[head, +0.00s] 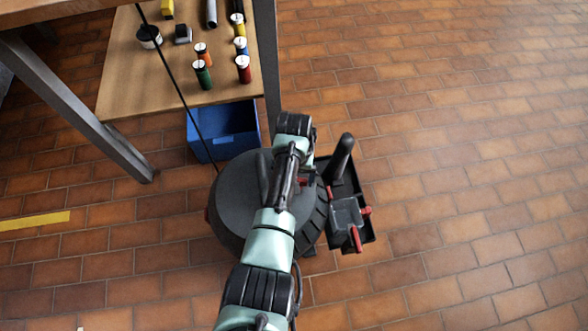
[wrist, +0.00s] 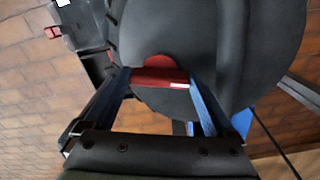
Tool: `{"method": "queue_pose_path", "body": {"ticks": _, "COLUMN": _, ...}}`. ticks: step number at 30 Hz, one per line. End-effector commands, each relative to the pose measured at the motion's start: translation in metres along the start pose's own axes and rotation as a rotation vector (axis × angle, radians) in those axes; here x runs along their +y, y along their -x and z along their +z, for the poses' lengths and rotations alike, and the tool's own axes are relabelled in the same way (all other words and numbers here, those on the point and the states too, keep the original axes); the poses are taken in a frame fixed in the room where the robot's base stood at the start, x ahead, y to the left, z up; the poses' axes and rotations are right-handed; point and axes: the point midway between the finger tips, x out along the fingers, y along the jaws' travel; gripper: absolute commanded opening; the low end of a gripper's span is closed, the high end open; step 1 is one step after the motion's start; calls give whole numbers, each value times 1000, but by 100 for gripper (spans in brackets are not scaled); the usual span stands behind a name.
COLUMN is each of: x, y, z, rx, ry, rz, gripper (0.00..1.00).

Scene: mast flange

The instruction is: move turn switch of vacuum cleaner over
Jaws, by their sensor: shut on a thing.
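The vacuum cleaner (head: 233,205) is a dark round-topped machine on the tiled floor; its dark lid (wrist: 265,40) fills much of the wrist view. The turn switch (wrist: 158,62) is red, with a rounded part on the lid and a bar with a small white mark near its right end. My gripper (wrist: 158,82) has its two blue-lined fingers at either end of the red bar and is shut on it. In the head view my arm reaches over the machine and covers most of the switch and the fingers.
A black side holder (head: 345,205) with red clips and an upright dark handle (head: 342,155) adjoins the machine's right. A blue crate (head: 222,130) stands behind, by a wooden shelf (head: 150,85) with small bottles. A thin dark cable runs down from the shelf. Floor at right is clear.

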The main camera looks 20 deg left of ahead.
Motion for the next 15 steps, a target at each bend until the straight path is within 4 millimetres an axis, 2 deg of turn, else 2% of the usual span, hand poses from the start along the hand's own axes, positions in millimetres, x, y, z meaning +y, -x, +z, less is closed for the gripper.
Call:
{"method": "queue_pose_path", "body": {"ticks": 6, "x": 1, "y": 1, "z": 1, "rx": -4, "ry": 149, "rz": 0, "gripper": 34}}
{"method": "queue_pose_path", "body": {"ticks": 15, "x": 0, "y": 0, "z": 1, "rx": -4, "ry": 266, "rz": 1, "gripper": 34}}
